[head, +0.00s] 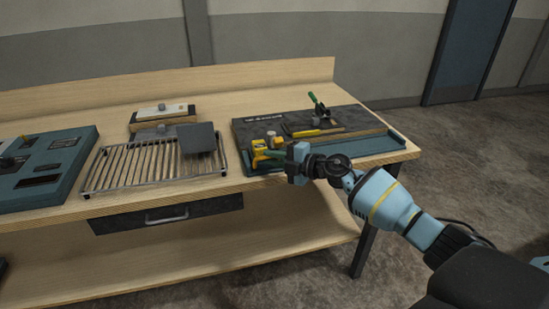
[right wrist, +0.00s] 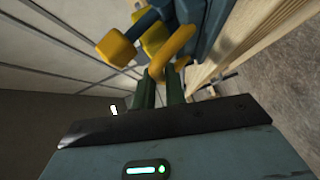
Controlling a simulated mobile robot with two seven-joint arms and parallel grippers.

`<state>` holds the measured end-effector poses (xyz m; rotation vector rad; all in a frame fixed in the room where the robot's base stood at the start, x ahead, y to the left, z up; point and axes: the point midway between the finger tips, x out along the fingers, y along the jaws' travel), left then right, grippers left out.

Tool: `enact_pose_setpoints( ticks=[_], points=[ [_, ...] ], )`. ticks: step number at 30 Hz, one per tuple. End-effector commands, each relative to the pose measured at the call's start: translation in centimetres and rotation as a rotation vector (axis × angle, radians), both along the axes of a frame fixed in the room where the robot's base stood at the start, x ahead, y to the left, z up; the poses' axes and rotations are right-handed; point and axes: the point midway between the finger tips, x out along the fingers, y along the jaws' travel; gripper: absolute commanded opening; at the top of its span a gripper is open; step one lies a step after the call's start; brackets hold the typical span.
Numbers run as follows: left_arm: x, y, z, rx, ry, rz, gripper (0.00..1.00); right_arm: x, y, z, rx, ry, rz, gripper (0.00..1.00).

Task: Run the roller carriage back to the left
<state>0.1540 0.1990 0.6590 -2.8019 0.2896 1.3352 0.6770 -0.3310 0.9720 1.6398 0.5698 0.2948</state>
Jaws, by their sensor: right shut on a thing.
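The roller carriage (head: 258,143), with yellow parts, is at the left end of the blue rail (head: 345,150) on the table's right-hand station. My right gripper (head: 266,156) reaches it from the front right. In the right wrist view, its green fingers (right wrist: 160,92) are shut on a yellow bar of the carriage (right wrist: 168,55). Yellow knobs and blue parts of the carriage show just beyond the fingers. The fingers and wrist hide part of the carriage and rail in the head view. My left gripper is not in view.
A dark panel (head: 288,117) with a green-handled tool (head: 317,105) lies behind the rail. A slatted metal rack (head: 130,167) with a dark plate (head: 197,138) stands left of the carriage. A blue console (head: 50,190) is at the far left. A drawer (head: 165,215) hangs below the tabletop.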

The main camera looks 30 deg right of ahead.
Motion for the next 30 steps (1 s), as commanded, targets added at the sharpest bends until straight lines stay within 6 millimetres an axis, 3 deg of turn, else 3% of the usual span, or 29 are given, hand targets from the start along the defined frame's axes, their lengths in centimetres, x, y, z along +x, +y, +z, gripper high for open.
enact_pose_setpoints(
  ticks=[2, 3, 8, 19, 30],
  points=[
    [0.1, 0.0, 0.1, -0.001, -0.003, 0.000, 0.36, 0.0, 0.5, 0.1, 0.004, -0.001, 0.007, 0.00],
    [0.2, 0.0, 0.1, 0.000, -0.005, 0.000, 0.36, 0.0, 0.5, 0.0, 0.004, -0.001, 0.008, 0.15],
    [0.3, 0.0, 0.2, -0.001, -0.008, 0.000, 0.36, 0.0, 0.4, 0.0, 0.004, 0.000, 0.006, 0.34],
    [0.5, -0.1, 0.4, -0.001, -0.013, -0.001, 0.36, -0.6, -0.2, 0.0, 0.001, 0.000, 0.003, 0.34],
    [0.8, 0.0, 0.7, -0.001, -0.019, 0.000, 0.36, -5.1, -3.0, 0.7, 0.001, 0.001, 0.004, 0.34]
  ],
)
